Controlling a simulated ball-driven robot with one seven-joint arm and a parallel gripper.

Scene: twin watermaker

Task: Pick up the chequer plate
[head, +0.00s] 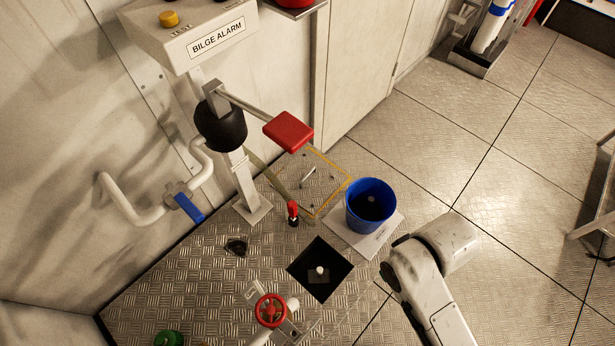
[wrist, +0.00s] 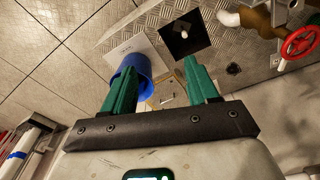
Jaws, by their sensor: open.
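Diamond-patterned chequer plate (head: 185,275) covers the raised floor area around a dark square opening (head: 320,255). I cannot pick out a separate loose plate with certainty. A small pale knob (head: 320,270) on a dark base shows inside the opening; the opening is also at the top of the wrist view (wrist: 183,25). My gripper (wrist: 159,66) is open, with two green fingers apart and nothing between them. The blue bucket shows behind its left finger. In the head view my arm is at the lower right, and the fingers cannot be made out.
A blue bucket (head: 368,213) stands on a pale labelled sheet (head: 390,235) right of the opening. A yellow-outlined square (head: 345,185) holds small items. A red-topped post, a red handwheel (head: 270,310) and a blue-handled pipe (head: 188,207) surround the area. Tiled floor at right is mostly clear.

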